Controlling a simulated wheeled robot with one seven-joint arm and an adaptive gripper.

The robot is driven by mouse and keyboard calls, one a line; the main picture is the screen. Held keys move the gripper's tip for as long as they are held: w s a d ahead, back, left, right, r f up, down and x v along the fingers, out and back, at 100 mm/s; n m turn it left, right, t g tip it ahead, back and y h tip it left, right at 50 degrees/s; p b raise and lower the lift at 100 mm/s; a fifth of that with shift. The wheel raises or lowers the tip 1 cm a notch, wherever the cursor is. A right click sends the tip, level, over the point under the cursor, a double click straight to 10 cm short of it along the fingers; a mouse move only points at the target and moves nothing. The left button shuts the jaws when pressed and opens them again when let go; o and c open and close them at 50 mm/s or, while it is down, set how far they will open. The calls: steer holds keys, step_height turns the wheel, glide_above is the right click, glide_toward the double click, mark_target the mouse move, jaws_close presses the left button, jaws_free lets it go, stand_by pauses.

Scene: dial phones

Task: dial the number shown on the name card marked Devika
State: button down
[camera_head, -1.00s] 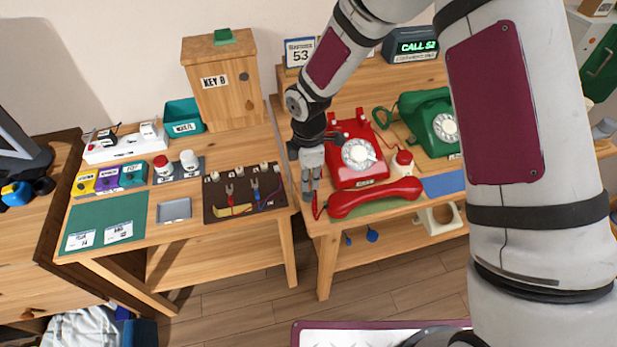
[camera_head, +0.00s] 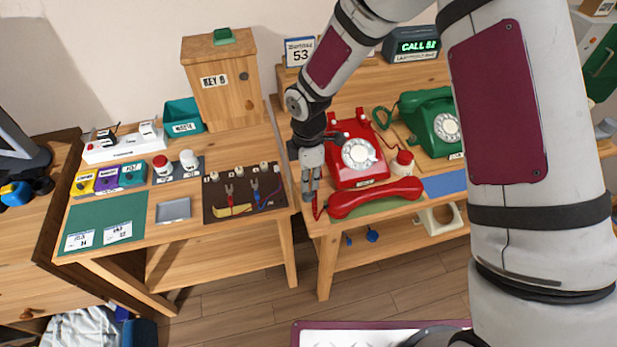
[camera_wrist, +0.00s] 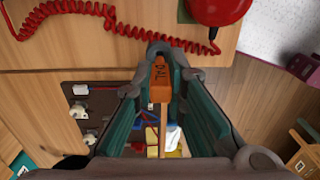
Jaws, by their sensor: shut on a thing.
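My gripper (camera_head: 310,188) hangs at the left edge of the phone table, left of the red phone (camera_head: 345,170). In the wrist view my gripper (camera_wrist: 163,85) is shut on an orange-brown stick (camera_wrist: 161,82) marked "DIAL". The red phone's round white dial (camera_head: 358,153) faces up, clear of the gripper. Its red handset (camera_head: 375,198) lies off the phone, in front of it. A green phone (camera_head: 428,118) stands to the right. Two white cards (camera_head: 80,240) lie on the green mat at left. Their names are too small to read, so I cannot pick out Devika's.
A calendar-like card (camera_head: 299,52) reading 53 and a lit display (camera_head: 413,47) reading "CALL" stand behind. A red-topped button (camera_head: 402,160) sits right of the red phone. The left table holds a wooden key box (camera_head: 220,95) and a dark clip board (camera_head: 243,205). A gap separates the tables.

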steer(key=shift+f+b, duration=0.65)
steer(key=shift+f, duration=0.65)
steer(key=c, duration=1.5)
jaws_free()
steer(key=shift+c, duration=0.2)
steer(key=shift+r, duration=0.1)
step_height(320, 180, up, 12)
steer(key=shift+w+f, duration=0.1)
